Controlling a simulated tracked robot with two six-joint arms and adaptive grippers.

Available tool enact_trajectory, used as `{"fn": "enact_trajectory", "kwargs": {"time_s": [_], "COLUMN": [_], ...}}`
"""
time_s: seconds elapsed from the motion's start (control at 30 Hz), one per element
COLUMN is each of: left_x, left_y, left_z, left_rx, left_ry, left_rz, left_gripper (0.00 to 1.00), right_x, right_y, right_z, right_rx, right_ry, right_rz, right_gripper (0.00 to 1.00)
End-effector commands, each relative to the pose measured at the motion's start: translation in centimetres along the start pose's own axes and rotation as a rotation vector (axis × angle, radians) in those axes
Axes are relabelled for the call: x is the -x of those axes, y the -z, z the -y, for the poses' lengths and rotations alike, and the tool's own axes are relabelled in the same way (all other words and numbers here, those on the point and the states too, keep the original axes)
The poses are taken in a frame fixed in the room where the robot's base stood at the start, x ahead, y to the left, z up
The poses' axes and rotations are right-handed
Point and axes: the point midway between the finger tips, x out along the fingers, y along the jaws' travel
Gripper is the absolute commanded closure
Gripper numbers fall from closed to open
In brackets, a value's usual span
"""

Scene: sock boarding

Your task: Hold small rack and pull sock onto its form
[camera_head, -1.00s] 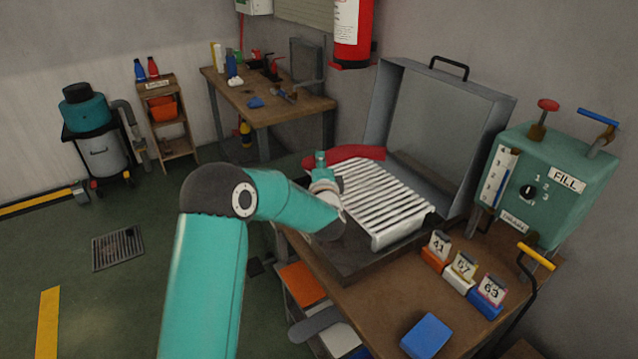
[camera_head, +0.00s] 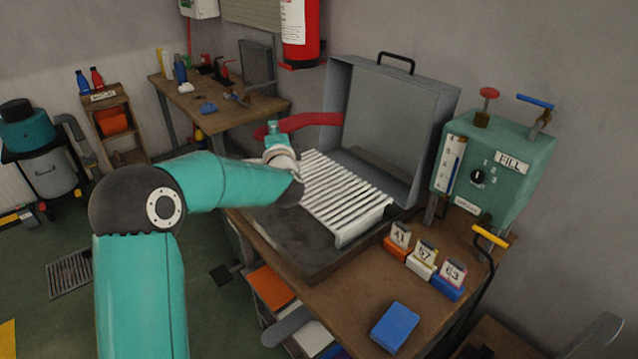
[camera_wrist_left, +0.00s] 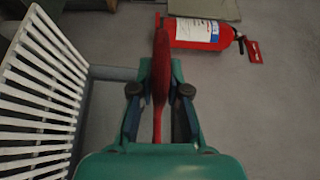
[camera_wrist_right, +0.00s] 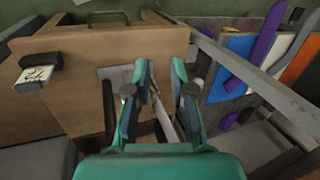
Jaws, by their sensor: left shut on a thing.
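My left gripper (camera_head: 283,150) is shut on a red, curved, flat piece (camera_head: 315,120). In the left wrist view this piece (camera_wrist_left: 160,75) stands edge-on between the fingers; I cannot tell whether it is a sock or a form. The white slatted rack (camera_head: 345,197) lies beside the left gripper on a dark plate (camera_head: 290,240). It also shows at the left of the left wrist view (camera_wrist_left: 40,95). My right gripper (camera_wrist_right: 162,72) shows only in its wrist view, before a brown wooden panel (camera_wrist_right: 80,70). A pale thin strip (camera_wrist_right: 166,118) shows between its fingers; I cannot tell whether it is gripped.
An open grey metal case (camera_head: 385,110) stands behind the rack. A green machine (camera_head: 495,160) and numbered cards (camera_head: 422,258) are at right. A blue block (camera_head: 395,327) lies near the front. Purple long pieces (camera_wrist_right: 255,55) and a grey bar (camera_wrist_right: 240,65) lie right of my right gripper.

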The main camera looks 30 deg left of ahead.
Motion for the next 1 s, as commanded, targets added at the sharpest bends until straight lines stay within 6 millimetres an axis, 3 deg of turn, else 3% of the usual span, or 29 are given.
{"fn": "enact_trajectory", "kwargs": {"time_s": [0.17,0.53,1.0], "left_x": [0.0,0.0,-0.1], "left_y": [-0.1,-0.2,-0.2], "left_z": [-3.4,-12.8,-17.6], "left_rx": [-0.003,-0.003,-0.001], "left_ry": [-0.006,-0.006,-0.003], "left_rz": [0.0,0.0,0.0], "left_gripper": [1.0,1.0,1.0], "right_x": [-0.4,-0.5,-0.3], "right_y": [0.0,0.0,0.0], "right_z": [-0.1,-0.2,-0.1], "right_rx": [0.0,0.0,0.0], "right_ry": [0.0,0.0,0.0], "right_rz": [0.0,0.0,0.0], "right_gripper": [0.77,0.77,0.77]}}
